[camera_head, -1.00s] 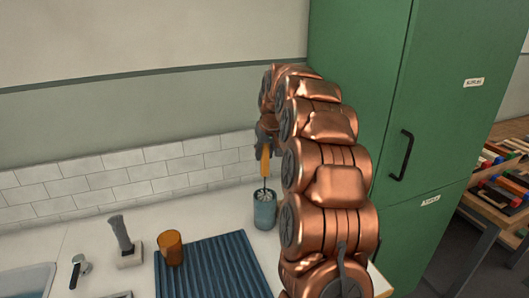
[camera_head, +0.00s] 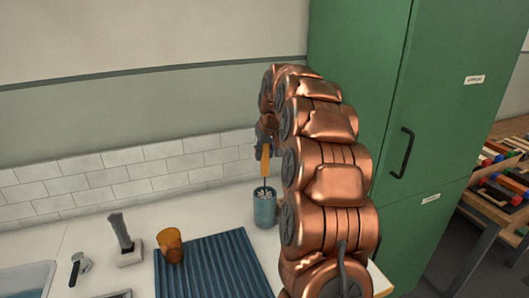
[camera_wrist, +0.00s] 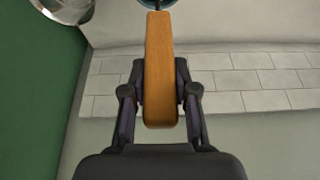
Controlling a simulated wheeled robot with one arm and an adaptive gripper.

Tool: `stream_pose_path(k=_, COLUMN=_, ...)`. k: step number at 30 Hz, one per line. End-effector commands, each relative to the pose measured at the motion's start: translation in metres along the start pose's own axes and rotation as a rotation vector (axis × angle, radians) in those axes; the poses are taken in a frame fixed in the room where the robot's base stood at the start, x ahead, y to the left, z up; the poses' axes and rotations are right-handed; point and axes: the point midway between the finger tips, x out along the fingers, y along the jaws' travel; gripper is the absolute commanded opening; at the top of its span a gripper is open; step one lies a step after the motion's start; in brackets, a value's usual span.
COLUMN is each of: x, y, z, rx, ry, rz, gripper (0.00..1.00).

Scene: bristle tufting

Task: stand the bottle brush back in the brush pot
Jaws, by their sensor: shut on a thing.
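The bottle brush has an orange-brown handle (camera_head: 265,160), a thin dark stem and pale bristles. It hangs upright, handle up, in the head view. My gripper (camera_head: 265,142) is shut on the handle, which also fills the middle of the wrist view (camera_wrist: 159,65) between my fingers (camera_wrist: 160,95). The blue-grey brush pot (camera_head: 265,212) stands on the counter directly below. The pale bristles show at the pot's mouth, and how deep they sit is hidden. A sliver of the pot's rim shows at the top of the wrist view, behind the handle.
An amber cup (camera_head: 170,246) stands on the blue ribbed mat (camera_head: 215,268) left of the pot. A tiled wall (camera_head: 120,175) is behind, a green cabinet (camera_head: 440,100) right.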

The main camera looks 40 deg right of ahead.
Motion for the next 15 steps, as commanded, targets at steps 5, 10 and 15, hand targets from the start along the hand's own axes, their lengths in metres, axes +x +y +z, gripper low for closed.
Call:
stream_pose_path(k=5, x=0.002, y=0.0, z=0.0008, rx=0.0, ry=0.0, rz=0.0, gripper=0.31)
stream_pose_path(k=10, x=0.0018, y=0.0001, z=0.0006, rx=0.0, ry=0.001, rz=0.0, gripper=0.49)
stream_pose_path(k=15, x=0.0018, y=0.0001, z=0.0006, rx=0.0, ry=0.001, rz=0.0, gripper=0.58)
